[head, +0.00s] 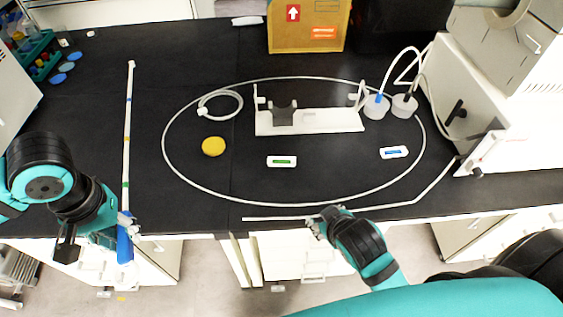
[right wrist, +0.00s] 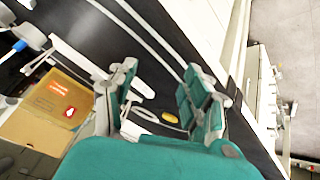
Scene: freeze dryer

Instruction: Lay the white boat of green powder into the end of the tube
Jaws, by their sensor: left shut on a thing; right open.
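The white boat of green powder (head: 282,161) lies flat on the black bench, right of a yellow disc. A small white piece beside the yellow disc in the right wrist view (right wrist: 145,115) looks like this boat, but its powder colour is unclear. A thin white tube (head: 330,216) runs along the bench's front edge; its left end is free. My right gripper (head: 322,222) is open and empty by this tube; its spread fingers show in the right wrist view (right wrist: 165,95). My left gripper (head: 128,226) is shut on the blue handle (head: 124,246) of a long white rod.
The rod (head: 128,120) lies across the left bench. A cardboard box (head: 306,28) stands behind.

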